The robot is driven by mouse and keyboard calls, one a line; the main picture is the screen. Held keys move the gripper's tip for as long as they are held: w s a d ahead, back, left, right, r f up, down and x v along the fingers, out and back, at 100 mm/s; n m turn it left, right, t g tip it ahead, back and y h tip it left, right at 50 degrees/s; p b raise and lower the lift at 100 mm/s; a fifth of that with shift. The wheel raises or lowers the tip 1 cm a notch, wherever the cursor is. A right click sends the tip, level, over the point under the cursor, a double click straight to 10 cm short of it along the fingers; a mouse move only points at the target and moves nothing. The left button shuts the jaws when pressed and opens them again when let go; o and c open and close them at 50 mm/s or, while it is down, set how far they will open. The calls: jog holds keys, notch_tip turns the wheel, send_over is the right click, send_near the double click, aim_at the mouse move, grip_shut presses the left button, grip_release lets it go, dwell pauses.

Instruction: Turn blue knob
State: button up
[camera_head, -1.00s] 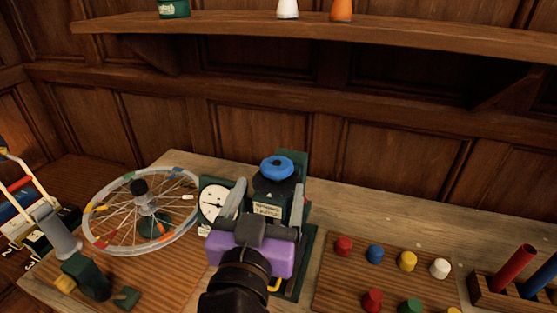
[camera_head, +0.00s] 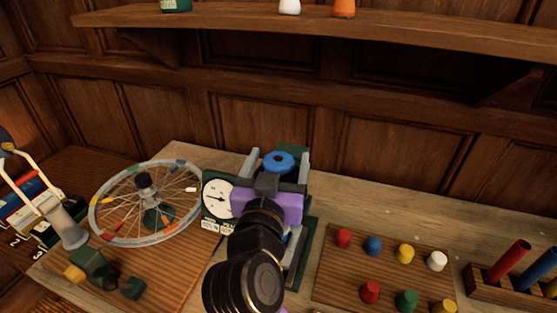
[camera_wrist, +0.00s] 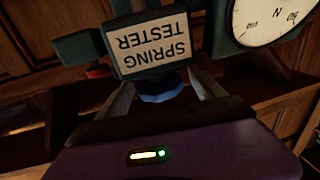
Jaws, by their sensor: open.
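The blue knob (camera_head: 278,162) sits on top of the dark green spring tester (camera_head: 302,257). In the wrist view, part of the knob (camera_wrist: 162,93) shows below the upside-down "SPRING TESTER" label (camera_wrist: 152,48). My gripper (camera_head: 278,156), with a purple body, is open. One finger shows on each side of the knob in both views. I see no contact, and cannot tell whether the fingers are level with it. My gripper and wrist hide the tester's front and label in the head view.
A white dial gauge (camera_head: 217,197) stands just left of my gripper. Further left is a spoked wheel (camera_head: 146,202). A board (camera_head: 330,268) with several coloured pegs lies at right. A wooden shelf (camera_head: 400,35) runs above and behind.

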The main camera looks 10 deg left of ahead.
jog(key=c, duration=1.4)
jog(key=shift+o, duration=0.2)
jog(key=shift+a+f+m+h+b, duration=0.1)
jog(key=shift+f+m+h+b, duration=0.3)
jog(key=shift+b, duration=0.55)
jog(key=shift+r+m+h+b, duration=0.1)
jog(key=shift+m+h+b, duration=0.3)
jog(key=shift+h+b, duration=0.7)
jog(key=m+h+b, duration=0.2)
jog(key=b, duration=0.1)
jog(key=shift+g+h, duration=0.3)
jog(key=shift+g, duration=0.1)
jog(key=shift+r+m+g+h+b, duration=0.25)
jog(key=shift+m+g+h+b, duration=0.25)
jog(key=shift+h+b, duration=0.4)
jog(key=o, duration=1.4)
jog(key=shift+c, duration=0.2)
